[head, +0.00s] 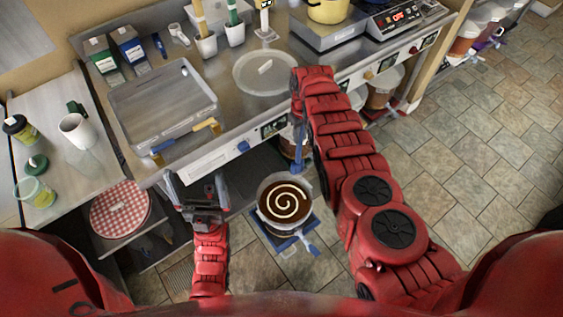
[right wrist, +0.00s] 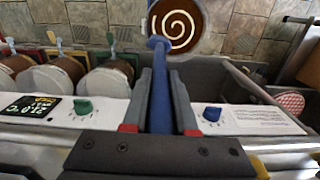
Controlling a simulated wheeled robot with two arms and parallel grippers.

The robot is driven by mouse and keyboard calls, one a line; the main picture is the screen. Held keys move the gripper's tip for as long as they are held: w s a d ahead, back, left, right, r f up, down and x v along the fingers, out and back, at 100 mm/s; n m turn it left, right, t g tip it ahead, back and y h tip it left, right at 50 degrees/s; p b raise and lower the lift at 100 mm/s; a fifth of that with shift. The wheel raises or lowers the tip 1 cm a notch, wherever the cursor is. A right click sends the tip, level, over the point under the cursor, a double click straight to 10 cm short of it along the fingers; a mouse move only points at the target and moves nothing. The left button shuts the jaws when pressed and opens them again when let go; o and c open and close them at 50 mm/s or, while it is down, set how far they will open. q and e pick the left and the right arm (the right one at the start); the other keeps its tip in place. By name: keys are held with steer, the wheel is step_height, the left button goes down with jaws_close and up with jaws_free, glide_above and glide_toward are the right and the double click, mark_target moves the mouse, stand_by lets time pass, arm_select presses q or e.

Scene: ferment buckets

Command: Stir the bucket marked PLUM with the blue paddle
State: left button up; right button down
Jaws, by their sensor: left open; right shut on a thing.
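A bucket (head: 272,214) with dark brown contents and a cream spiral on top stands on the floor in front of the counter, on a blue wheeled base (head: 285,240). It also shows at the top of the right wrist view (right wrist: 180,52). I can read no PLUM mark on it. My right gripper (right wrist: 160,128) is shut on the blue paddle (right wrist: 161,95), whose shaft runs towards the bucket. In the head view the paddle (head: 297,158) hangs just behind the bucket's rim; I cannot tell if it touches. My left gripper (head: 198,195) is open and empty, left of the bucket.
Other buckets (right wrist: 110,80) stand under the counter. The counter holds a grey tray (head: 165,100), a round clear lid (head: 265,72) and a scale with a yellow pot (head: 327,10). A side table (head: 55,165) is at the left. Tiled floor on the right (head: 470,150) is free.

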steer(key=s+a+f+n+p, duration=0.2)
steer(key=s+a+f, duration=0.4)
steer(key=s+f, duration=0.15)
step_height(320, 180, down, 18)
steer(key=b, duration=1.6)
steer(key=shift+a, duration=0.1)
